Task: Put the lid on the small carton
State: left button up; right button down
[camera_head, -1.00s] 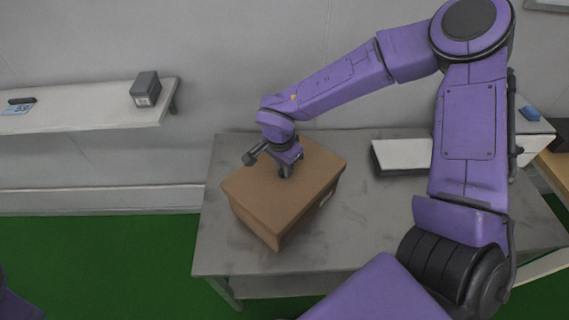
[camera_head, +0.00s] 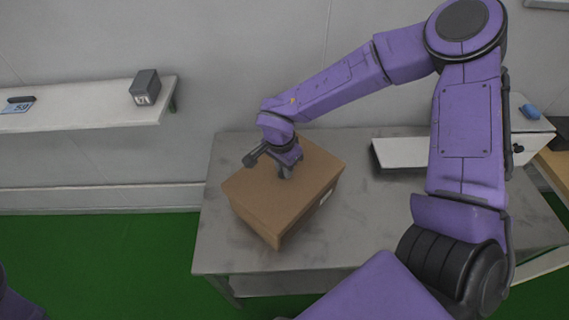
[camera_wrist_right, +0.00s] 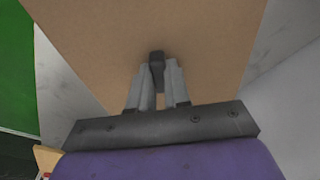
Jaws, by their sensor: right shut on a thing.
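The small carton (camera_head: 303,223) is a brown cardboard box standing at an angle on the grey table. Its flat brown lid (camera_head: 318,168) lies over its top and lines up closely with the walls; whether it is fully seated I cannot tell. My right gripper (camera_head: 286,173) points down at the lid's middle. In the right wrist view, my right gripper (camera_wrist_right: 157,85) is shut on a small dark knob (camera_wrist_right: 157,58) on the lid (camera_wrist_right: 200,40). My left gripper is out of view.
The grey table (camera_head: 225,240) has bare room left of the carton. A white-topped flat box (camera_head: 402,154) lies to the right of it. A wall shelf (camera_head: 85,117) at the left holds a small dark grey box (camera_head: 145,87).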

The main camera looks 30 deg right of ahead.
jog(key=shift+f, duration=0.15)
jog(key=c, duration=0.5)
grip_release()
notch_tip(320, 180, up, 7)
jog(key=p, duration=0.8)
jog(key=shift+p, duration=0.35)
jog(key=shift+c, duration=0.4)
grip_shut()
